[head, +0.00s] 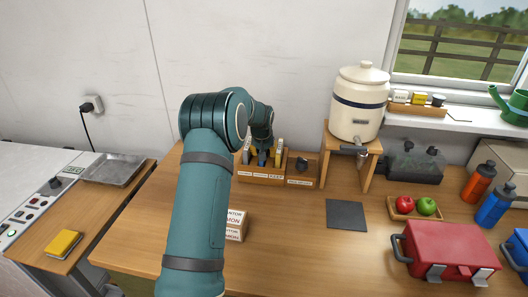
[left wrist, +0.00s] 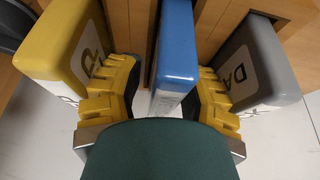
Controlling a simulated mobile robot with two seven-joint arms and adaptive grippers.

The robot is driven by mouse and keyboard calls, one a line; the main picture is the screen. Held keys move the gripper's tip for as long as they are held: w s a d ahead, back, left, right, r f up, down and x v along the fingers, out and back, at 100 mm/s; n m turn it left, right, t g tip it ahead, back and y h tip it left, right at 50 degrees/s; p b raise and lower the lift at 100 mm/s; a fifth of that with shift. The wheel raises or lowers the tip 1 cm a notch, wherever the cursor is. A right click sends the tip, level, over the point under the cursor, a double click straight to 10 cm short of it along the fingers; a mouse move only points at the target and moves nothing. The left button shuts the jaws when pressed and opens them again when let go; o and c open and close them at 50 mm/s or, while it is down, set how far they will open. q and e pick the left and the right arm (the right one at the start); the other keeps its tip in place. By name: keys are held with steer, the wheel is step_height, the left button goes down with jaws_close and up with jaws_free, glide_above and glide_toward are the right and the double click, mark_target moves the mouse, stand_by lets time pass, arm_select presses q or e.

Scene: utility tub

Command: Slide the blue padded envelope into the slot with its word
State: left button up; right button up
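The blue padded envelope (left wrist: 177,50) stands on edge in a slot of the wooden rack (left wrist: 130,28), between a yellow envelope (left wrist: 75,40) and a grey one (left wrist: 255,65) in the left wrist view. My left gripper (left wrist: 165,95) has one finger on each side of the blue envelope, with a visible gap on the left; its fingers look open. In the head view my left gripper (head: 263,146) is over the rack (head: 250,181) and hides most of the envelopes. The rack's front has small word labels; most are too small to read. My right gripper is not in view.
A small box with a dark object (head: 303,168) stands right of the rack. A lettered block (head: 236,225) lies near my left arm. A dispenser (head: 358,105) on a wooden stand, a dark mat (head: 346,214) and a red toolbox (head: 447,250) are further right.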

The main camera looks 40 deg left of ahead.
arm_select(q)
steer(key=shift+f, duration=0.1)
steer(key=v, duration=1.2)
steer(key=shift+w, duration=0.1)
